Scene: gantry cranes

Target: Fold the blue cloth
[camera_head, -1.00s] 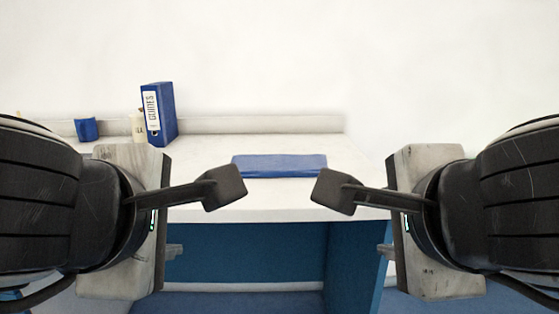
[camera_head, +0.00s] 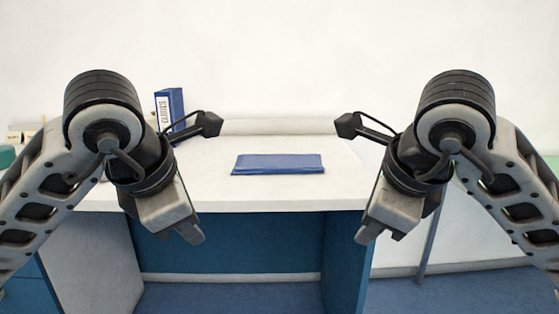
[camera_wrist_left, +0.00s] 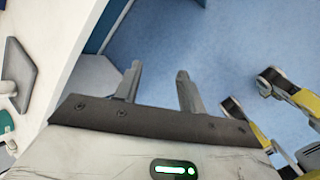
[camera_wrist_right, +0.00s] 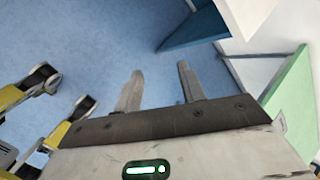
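The blue cloth (camera_head: 278,164) lies flat as a neat rectangle on the white desk top (camera_head: 270,198), between my two arms in the head view. My left gripper (camera_head: 192,237) hangs pointing down near the desk's front edge, left of the cloth. In the left wrist view its two fingers (camera_wrist_left: 158,85) stand apart with nothing between them. Neither gripper touches the cloth.
A blue binder (camera_head: 176,102) stands at the back left of the desk, partly behind my left arm. A teal object (camera_head: 7,156) shows at the far left. The desk around the cloth is clear. Blue floor (camera_wrist_right: 100,40) shows below both grippers.

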